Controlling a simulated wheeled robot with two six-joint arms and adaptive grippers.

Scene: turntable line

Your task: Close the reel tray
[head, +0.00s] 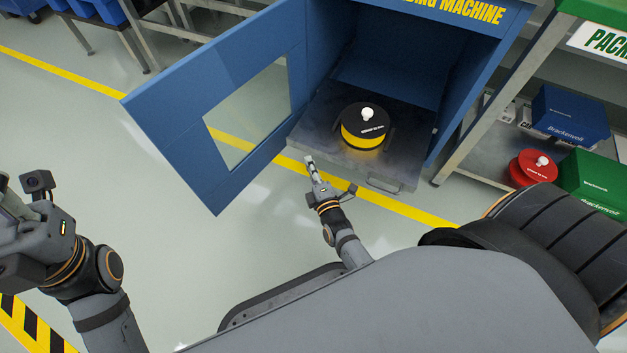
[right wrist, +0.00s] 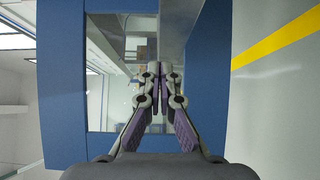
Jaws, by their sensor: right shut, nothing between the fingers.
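The reel tray (head: 322,122) is a dark grey metal slab, pulled out of the blue machine (head: 395,50). A black and yellow reel (head: 363,137) with a white knob sits on it. A bar handle (head: 384,187) is on the tray's front face. My right gripper (head: 309,160) is shut and empty by the tray's front left corner; I cannot tell whether it touches. In the right wrist view its closed fingers (right wrist: 158,72) point toward the blue door. My left gripper (head: 12,225) is at the left edge, its fingers cut off or unclear.
The machine's blue windowed door (head: 180,125) stands open to the left of the tray. A shelf at right holds a blue box (head: 570,115), a green box (head: 595,180) and a red reel (head: 530,168). The floor in front is clear, with a yellow line (head: 65,70).

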